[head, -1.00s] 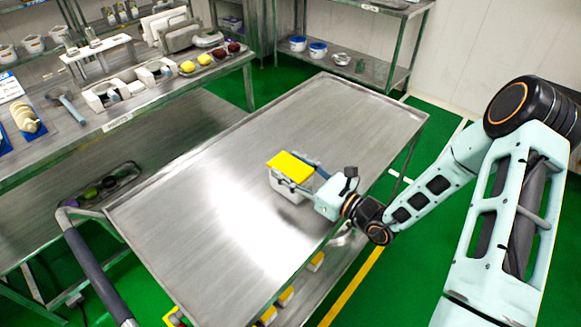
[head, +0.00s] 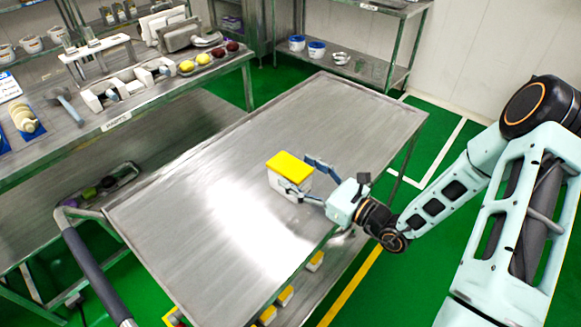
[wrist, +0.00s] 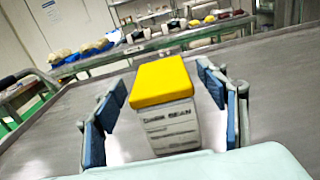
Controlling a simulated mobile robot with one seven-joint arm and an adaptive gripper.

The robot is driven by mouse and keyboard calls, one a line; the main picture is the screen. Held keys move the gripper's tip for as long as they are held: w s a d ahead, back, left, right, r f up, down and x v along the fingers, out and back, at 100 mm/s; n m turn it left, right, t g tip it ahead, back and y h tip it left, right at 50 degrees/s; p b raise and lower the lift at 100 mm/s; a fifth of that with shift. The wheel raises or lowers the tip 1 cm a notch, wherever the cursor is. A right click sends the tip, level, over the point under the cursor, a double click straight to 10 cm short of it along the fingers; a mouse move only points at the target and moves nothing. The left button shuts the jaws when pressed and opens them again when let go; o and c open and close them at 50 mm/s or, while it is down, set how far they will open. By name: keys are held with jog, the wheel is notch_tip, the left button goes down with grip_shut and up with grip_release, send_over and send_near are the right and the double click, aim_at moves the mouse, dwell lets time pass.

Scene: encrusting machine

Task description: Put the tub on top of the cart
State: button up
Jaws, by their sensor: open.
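The tub (head: 290,178) is a white-grey box with a yellow lid. It stands upright on the metal top of the cart (head: 200,185), near the middle of its right side. In the wrist view the tub (wrist: 168,112) shows dark lettering that reads like "BEAN" on its front. My gripper (head: 302,174) is open at the tub's right side. In the wrist view its blue fingers (wrist: 165,120) stand apart on either side of the tub, with gaps showing between them and the tub.
A metal workbench (head: 150,108) with fruit, a hammer and white holders stands at the left. A rack (head: 372,70) with blue-lidded tubs stands at the back. More yellow-lidded tubs (head: 285,296) sit on the cart's lower shelf. The rest of the cart top is clear.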

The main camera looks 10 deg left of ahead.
jog(key=v, duration=0.8)
jog(key=shift+s+d+b, duration=0.2)
jog(key=shift+d+b, duration=0.1)
jog(key=shift+b, duration=0.05)
